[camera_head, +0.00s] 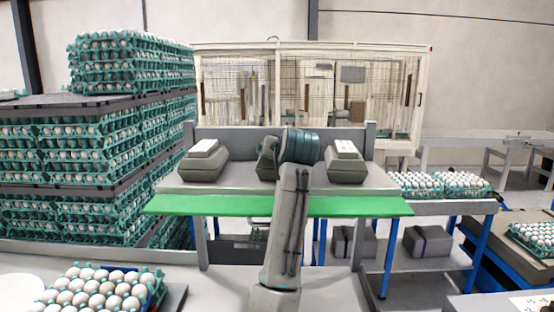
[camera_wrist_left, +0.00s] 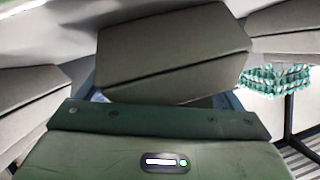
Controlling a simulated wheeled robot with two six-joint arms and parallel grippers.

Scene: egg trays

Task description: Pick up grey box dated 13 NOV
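Three closed grey boxes stand in a row on the grey bench: a left box (camera_head: 203,165), a middle box (camera_head: 266,160) and a right box (camera_head: 346,168). White labels lie on top of the left and right boxes; no date is legible. My arm reaches over the bench and partly hides the middle box. In the left wrist view, the middle box (camera_wrist_left: 175,50) is directly beyond my left gripper (camera_wrist_left: 160,118), between the left box (camera_wrist_left: 30,105) and right box (camera_wrist_left: 288,38). The gripper's fingertips are hidden, so contact cannot be told. My right gripper is not in view.
A green strip (camera_head: 370,206) runs along the bench's front edge. Stacked egg trays (camera_head: 70,150) stand at left, and another egg tray (camera_head: 100,290) is in front. More egg trays (camera_head: 440,184) stand on the right. A wire-panelled enclosure (camera_head: 310,85) is behind the bench.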

